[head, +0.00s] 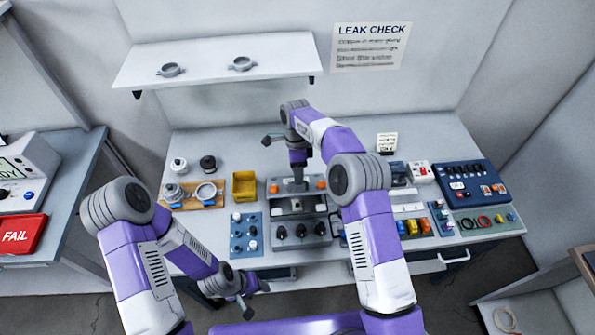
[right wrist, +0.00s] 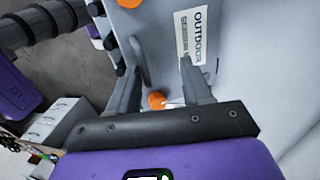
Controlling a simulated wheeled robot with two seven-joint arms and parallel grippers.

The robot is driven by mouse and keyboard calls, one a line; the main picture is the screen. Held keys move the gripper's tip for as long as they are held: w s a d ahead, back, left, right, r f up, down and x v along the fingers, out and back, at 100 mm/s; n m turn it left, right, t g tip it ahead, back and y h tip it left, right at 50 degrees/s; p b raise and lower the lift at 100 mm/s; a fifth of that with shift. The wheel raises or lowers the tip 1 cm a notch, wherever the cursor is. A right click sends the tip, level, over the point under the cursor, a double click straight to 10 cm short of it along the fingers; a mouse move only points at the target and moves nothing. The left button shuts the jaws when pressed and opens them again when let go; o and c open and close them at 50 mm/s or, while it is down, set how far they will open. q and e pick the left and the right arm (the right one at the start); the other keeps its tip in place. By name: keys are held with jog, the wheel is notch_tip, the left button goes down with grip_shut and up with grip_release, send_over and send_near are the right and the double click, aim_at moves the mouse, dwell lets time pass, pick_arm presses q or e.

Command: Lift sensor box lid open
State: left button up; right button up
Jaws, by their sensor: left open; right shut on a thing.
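The grey sensor box (head: 297,243) stands at the front middle of the bench, with dark knobs on its front. Its lid (head: 284,203) carries orange parts at both sides; my right arm hides some of it. How far the lid is raised I cannot tell. My right gripper (head: 297,184) points down at the lid and is shut on it. In the right wrist view the fingers (right wrist: 162,66) straddle the grey lid, beside an "OUTDOOR SENSOR" label (right wrist: 194,38) and an orange knob (right wrist: 157,100). My left gripper (head: 258,299) is open and empty, low before the bench's front edge.
A blue block with knobs (head: 246,235) and a yellow bin (head: 244,185) stand left of the box. A wooden board (head: 194,201) holds metal rings. Coloured parts and a blue panel (head: 473,186) fill the right side. A shelf (head: 215,67) hangs behind.

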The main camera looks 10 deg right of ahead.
jog(key=shift+w+d, duration=0.15)
notch_tip(320, 180, up, 8)
jog(key=w, duration=0.1)
jog(key=shift+w+f+p, duration=0.15)
jog(key=shift+f+p, duration=0.1)
jog(key=shift+p, duration=0.1)
dwell(0.7)
